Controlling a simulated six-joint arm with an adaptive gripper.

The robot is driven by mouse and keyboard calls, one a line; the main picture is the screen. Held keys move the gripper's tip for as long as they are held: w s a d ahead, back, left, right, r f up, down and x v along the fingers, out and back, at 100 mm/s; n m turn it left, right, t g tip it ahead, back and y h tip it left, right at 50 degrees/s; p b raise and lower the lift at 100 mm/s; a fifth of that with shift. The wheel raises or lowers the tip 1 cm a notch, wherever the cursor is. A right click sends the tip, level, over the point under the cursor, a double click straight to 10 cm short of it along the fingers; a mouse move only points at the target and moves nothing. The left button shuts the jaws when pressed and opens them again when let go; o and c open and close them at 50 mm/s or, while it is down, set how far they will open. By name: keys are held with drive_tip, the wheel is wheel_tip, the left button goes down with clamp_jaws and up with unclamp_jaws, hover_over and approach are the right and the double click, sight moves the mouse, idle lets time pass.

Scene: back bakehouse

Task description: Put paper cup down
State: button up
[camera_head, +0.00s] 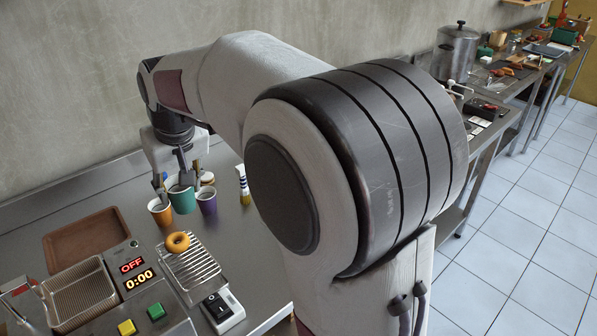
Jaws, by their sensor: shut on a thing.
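My gripper (179,182) points down over the steel worktop at the left. It is shut on a teal paper cup (183,202), with its fingers at the cup's rim. An orange paper cup (161,215) stands to the left of it and a purple paper cup (208,206) to the right, both very close. The teal cup looks upright. I cannot tell whether its base touches the worktop or hangs just above it.
A wire rack with an orange donut (177,241) lies in front of the cups. A brown tray (62,243) is to the left, a fryer with a display (138,280) nearer. Bare worktop (245,235) shows right of the rack.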

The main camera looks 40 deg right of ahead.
drive_tip(key=w+d+f+m, duration=0.1)
drive_tip(key=w+d+f, duration=0.1)
drive_tip(key=d, duration=0.8)
drive_tip(key=w+d+f+m+h, duration=0.1)
drive_tip(key=w+d+f, duration=0.2)
drive_tip(key=d, duration=0.7)
drive_tip(key=w+d+f+m, duration=0.1)
drive_tip(key=w+d+f, duration=0.2)
drive_tip(key=d, duration=0.8)
drive_tip(key=shift+w+f+m, duration=0.2)
drive_tip(key=shift+w+m, duration=0.15)
drive_tip(key=shift+m, duration=0.05)
drive_tip(key=shift+f, duration=3.1)
drive_tip(key=shift+f, duration=0.1)
drive_tip(key=shift+f, duration=1.8)
drive_tip(key=shift+f, duration=0.15)
drive_tip(key=o, duration=0.4)
drive_tip(key=shift+o, duration=0.2)
